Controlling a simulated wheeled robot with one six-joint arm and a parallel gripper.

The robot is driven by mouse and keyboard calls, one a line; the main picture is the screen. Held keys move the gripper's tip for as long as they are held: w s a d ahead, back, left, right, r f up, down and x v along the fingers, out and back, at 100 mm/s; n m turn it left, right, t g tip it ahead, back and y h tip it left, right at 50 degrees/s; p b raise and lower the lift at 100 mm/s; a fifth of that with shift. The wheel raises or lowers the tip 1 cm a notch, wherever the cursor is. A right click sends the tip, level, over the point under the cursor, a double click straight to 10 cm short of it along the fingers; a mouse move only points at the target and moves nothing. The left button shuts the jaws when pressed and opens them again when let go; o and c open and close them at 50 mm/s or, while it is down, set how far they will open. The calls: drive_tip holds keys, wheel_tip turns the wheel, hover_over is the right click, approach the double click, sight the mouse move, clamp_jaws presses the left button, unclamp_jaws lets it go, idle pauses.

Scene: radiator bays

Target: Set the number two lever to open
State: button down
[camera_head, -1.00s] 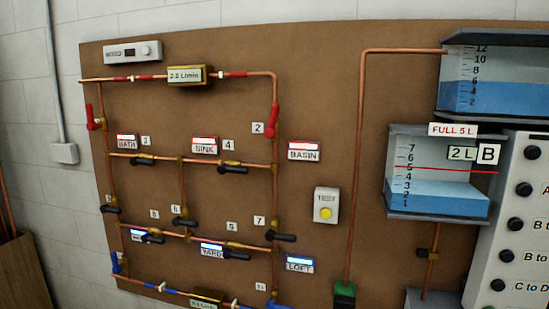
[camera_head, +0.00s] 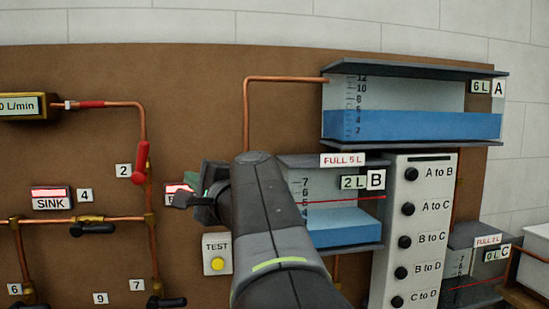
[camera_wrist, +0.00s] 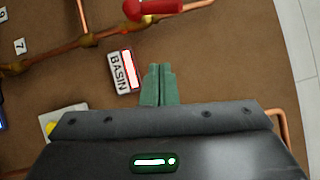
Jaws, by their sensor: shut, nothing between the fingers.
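The number two lever (camera_head: 142,162) is red and lies roughly along the vertical copper pipe, beside the "2" tag (camera_head: 123,170). It also shows at the top edge of the wrist view (camera_wrist: 152,8), partly cut off. My gripper (camera_wrist: 159,68) is shut and empty, its green fingertips together beside the BASIN label (camera_wrist: 122,71) and apart from the lever. In the head view my gripper is to the right of and below the lever, partly hidden by my arm, and covers most of the BASIN label.
A TEST box (camera_head: 217,255) with a yellow button is below my gripper. Tank B (camera_head: 345,240) and a switch panel (camera_head: 415,225) stand to the right, behind my arm. Black levers (camera_head: 92,229) sit on the lower pipes. Bare brown board lies above my gripper.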

drive_tip(key=p, duration=0.4)
approach(147, 153)
drive_tip(key=shift+w+d+f+x, duration=0.35)
drive_tip(key=shift+w+x, duration=0.05)
drive_tip(key=shift+x, duration=3)
drive_tip(key=shift+a+f, duration=0.1)
drive_tip(key=shift+f, duration=0.05)
drive_tip(key=a+r+n+p, duration=0.1)
drive_tip(key=p, duration=0.2)
drive_tip(key=shift+s+a+r+g, duration=0.1)
drive_tip(key=shift+s+g, duration=0.1)
drive_tip(key=shift+g, duration=0.2)
